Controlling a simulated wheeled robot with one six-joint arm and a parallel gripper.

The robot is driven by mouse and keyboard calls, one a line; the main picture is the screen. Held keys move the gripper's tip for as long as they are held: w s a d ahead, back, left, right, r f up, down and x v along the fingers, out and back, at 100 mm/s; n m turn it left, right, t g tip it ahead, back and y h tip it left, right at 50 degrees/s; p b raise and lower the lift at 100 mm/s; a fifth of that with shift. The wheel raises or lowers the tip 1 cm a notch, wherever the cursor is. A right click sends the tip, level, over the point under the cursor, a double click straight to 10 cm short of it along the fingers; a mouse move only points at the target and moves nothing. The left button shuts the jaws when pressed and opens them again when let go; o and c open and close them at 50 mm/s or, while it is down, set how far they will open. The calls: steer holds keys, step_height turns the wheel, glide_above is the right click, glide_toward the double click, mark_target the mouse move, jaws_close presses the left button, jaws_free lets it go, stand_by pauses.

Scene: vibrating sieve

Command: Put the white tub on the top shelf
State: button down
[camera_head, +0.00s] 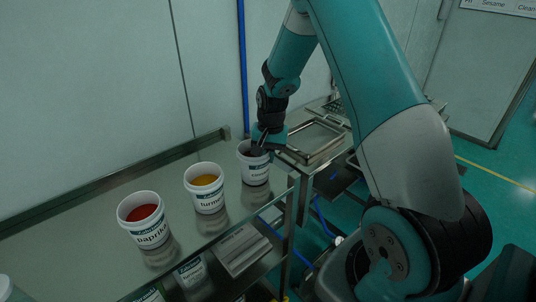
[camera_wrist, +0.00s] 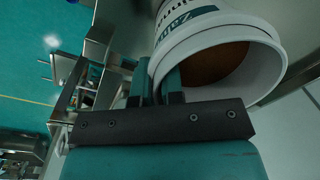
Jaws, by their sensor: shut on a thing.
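A white tub (camera_head: 255,172) with dark brown contents is at the right end of the steel top shelf (camera_head: 105,200). It looks upright, on the shelf or just above it; its reflection shows right below. My gripper (camera_head: 259,148) reaches down onto it from above and is shut on its rim. In the wrist view, the fingers (camera_wrist: 161,84) pinch the wall of the tub (camera_wrist: 272,78), whose brown contents and part of its label show. The rest of this label is too small to read in the head view.
A paprika tub (camera_head: 149,232) and a tub with yellow contents (camera_head: 208,198) stand in a row to the left on the same shelf. More tubs (camera_head: 192,270) sit on the level below. A metal-framed tray (camera_head: 318,145) lies on a bench at the right.

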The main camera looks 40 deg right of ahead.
steer(key=shift+f, duration=0.15)
steer(key=c, duration=1.2)
jaws_free()
steer(key=shift+c, duration=0.2)
step_height(320, 180, up, 12)
steer(key=b, duration=0.3)
steer(key=s+a+r+n+y, duration=0.1)
steer(key=s+a+r+n, duration=0.3)
steer(key=a, duration=0.5)
steer(key=s+a+r+n+y, duration=0.1)
steer(key=s+a+r+n, duration=0.1)
steer(key=s+a+n, duration=0.5)
steer(key=s+a+n+y, duration=0.1)
steer(key=s+a+n, duration=0.4)
steer(key=s+a, duration=0.6)
steer(key=s, duration=0.3)
steer(key=shift+s+n+y, duration=0.3)
steer(key=shift+n+y, duration=0.1)
